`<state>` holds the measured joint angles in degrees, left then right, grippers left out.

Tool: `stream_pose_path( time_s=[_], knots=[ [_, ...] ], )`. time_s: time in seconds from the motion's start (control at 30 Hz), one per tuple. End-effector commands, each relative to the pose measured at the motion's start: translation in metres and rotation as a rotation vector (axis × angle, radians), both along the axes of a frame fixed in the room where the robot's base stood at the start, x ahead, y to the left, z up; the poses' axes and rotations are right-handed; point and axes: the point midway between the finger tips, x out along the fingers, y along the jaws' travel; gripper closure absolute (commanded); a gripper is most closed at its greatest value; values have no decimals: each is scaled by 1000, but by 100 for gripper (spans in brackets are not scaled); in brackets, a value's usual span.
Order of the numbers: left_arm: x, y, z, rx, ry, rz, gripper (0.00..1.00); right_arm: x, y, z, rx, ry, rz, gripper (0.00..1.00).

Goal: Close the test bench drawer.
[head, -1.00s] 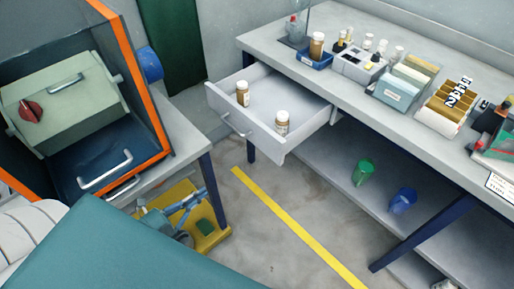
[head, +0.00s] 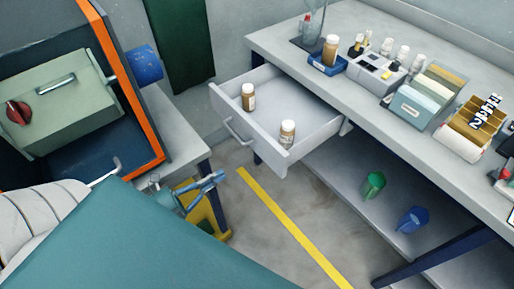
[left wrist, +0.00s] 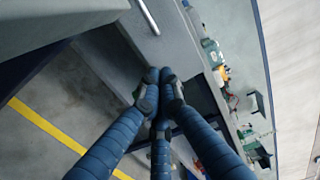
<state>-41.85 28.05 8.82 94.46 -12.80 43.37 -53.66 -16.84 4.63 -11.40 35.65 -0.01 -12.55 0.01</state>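The test bench drawer (head: 281,168) is a light grey tray pulled well out of the bench (head: 350,100). Two brown bottles with pale caps (head: 248,97) (head: 287,133) stand upright in it. Its front carries a bar handle (head: 236,132). My left gripper (head: 217,179) has blue fingers and is low and left of the drawer front, apart from the handle. In the left wrist view its three fingers (left wrist: 160,88) converge with their tips together and nothing visible between them. A metal handle (left wrist: 148,16), apparently the drawer's, shows beyond the tips. My right gripper is not seen.
A side table (head: 172,128) with an orange-edged cabinet (head: 128,85) stands at left, close to my left gripper. A yellow object (head: 212,222) is below it. Bottles and racks fill the bench top. The floor with a yellow line (head: 290,225) is clear before the drawer.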

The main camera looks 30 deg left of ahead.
Motion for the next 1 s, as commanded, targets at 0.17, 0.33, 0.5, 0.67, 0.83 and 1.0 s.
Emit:
stream_pose_path(
  time_s=[0.17, 0.33, 0.5, 0.67, 0.83, 1.0],
  knots=[
    [24, -9, 3, 0, -3, -1, 100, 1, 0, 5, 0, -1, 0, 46],
    [58, -23, 3, -1, -4, -1, 100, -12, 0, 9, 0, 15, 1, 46],
    [90, -37, 2, 0, -3, -1, 100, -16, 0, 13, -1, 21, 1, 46],
    [113, -47, 2, -1, -2, -1, 100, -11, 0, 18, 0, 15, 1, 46],
    [124, -52, 0, -1, 0, -1, 100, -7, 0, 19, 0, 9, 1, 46],
    [126, -53, -1, -1, 1, 0, 100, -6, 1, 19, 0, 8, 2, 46]
  ],
)
